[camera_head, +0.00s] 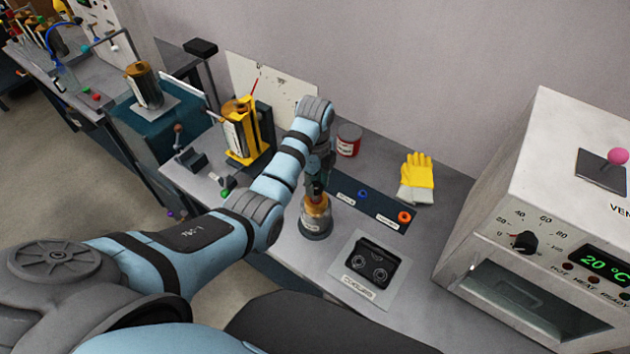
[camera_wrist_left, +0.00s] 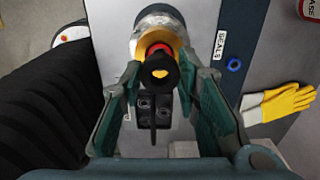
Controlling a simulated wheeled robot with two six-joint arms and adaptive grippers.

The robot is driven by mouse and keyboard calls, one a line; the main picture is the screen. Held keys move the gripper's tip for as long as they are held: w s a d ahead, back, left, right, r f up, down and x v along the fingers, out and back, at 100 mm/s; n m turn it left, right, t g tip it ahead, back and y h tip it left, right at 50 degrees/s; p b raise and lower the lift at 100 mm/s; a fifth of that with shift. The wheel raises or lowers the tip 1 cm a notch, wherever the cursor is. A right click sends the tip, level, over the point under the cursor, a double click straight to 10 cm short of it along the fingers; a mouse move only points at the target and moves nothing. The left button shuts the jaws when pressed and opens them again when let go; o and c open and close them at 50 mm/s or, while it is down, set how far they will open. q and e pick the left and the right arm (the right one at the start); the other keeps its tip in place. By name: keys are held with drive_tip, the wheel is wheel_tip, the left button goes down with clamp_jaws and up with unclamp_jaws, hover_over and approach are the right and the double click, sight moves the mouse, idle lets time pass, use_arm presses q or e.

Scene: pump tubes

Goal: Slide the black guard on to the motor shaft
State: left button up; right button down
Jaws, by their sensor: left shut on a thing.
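My left gripper (camera_head: 318,186) points down over the upright motor (camera_head: 316,222) on the bench. In the left wrist view its fingers (camera_wrist_left: 163,76) are shut on the black guard (camera_wrist_left: 159,62), a dark ring. A yellow shaft end (camera_wrist_left: 159,73) shows in the ring's hole, so the guard is in line with the shaft. A red ring and the motor's yellow top (camera_wrist_left: 140,44) lie just beyond it. I cannot tell how far down the shaft the guard sits. My right gripper is not in view.
A black cooler block (camera_head: 371,264) on a grey plate lies right of the motor. A seal strip with a blue ring (camera_head: 363,194) and an orange ring (camera_head: 404,217), yellow gloves (camera_head: 417,175) and a red can (camera_head: 349,140) are behind. A white oven (camera_head: 560,190) stands at right.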

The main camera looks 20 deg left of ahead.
use_arm(q)
drive_tip(key=shift+f+b, duration=0.75)
drive_tip(key=shift+f, duration=0.6)
drive_tip(key=o, duration=0.9)
drive_tip(key=shift+r, duration=0.1)
wheel_tip(320, 180, up, 7)
drive_tip(key=shift+r, duration=0.2)
drive_tip(key=shift+f, duration=0.15)
